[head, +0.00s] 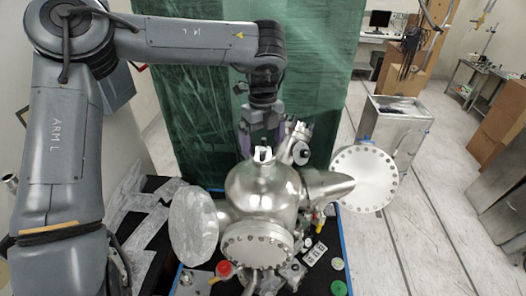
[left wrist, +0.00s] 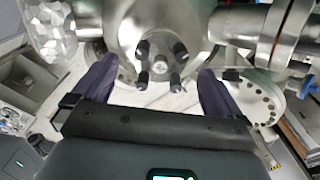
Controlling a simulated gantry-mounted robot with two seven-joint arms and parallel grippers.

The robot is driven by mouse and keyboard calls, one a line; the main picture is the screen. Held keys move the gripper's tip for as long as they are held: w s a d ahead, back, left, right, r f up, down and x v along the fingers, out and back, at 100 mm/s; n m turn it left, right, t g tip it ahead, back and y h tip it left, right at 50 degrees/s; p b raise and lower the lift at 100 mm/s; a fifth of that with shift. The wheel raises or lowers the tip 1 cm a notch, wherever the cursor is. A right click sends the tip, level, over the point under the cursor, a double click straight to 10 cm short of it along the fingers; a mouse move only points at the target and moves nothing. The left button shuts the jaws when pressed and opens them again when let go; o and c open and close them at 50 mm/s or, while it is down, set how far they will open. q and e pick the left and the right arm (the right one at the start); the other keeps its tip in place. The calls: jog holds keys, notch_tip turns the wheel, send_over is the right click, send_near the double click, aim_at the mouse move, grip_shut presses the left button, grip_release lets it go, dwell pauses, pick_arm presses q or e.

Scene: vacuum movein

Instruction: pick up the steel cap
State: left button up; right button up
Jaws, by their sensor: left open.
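A small bright steel piece with upright prongs, which looks like the steel cap (head: 263,155), sits on top of the round steel vacuum chamber (head: 262,188) in the head view. In the left wrist view a small steel piece (left wrist: 160,66) shows among several black-tipped posts, in front of the chamber's polished surface; I cannot tell if it is the same piece. My left gripper (head: 262,143) hangs down behind and above the chamber's top. Its dark fingers (left wrist: 157,85) are spread apart in the left wrist view, with nothing held between them. My right gripper is not in view.
A flange with a bolt ring (head: 364,179) juts out at the chamber's right, and a foil-wrapped one (head: 194,226) at its left. A black-topped table (head: 148,238) with loose parts lies below. A green curtain (head: 190,90) hangs behind.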

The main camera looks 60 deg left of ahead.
pick_arm(q)
jog(key=shift+f, duration=1.05)
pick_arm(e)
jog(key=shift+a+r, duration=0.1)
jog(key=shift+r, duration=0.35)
pick_arm(q)
jog(key=shift+c, duration=0.5)
jog(key=c, duration=1)
jog(key=shift+r, duration=0.15)
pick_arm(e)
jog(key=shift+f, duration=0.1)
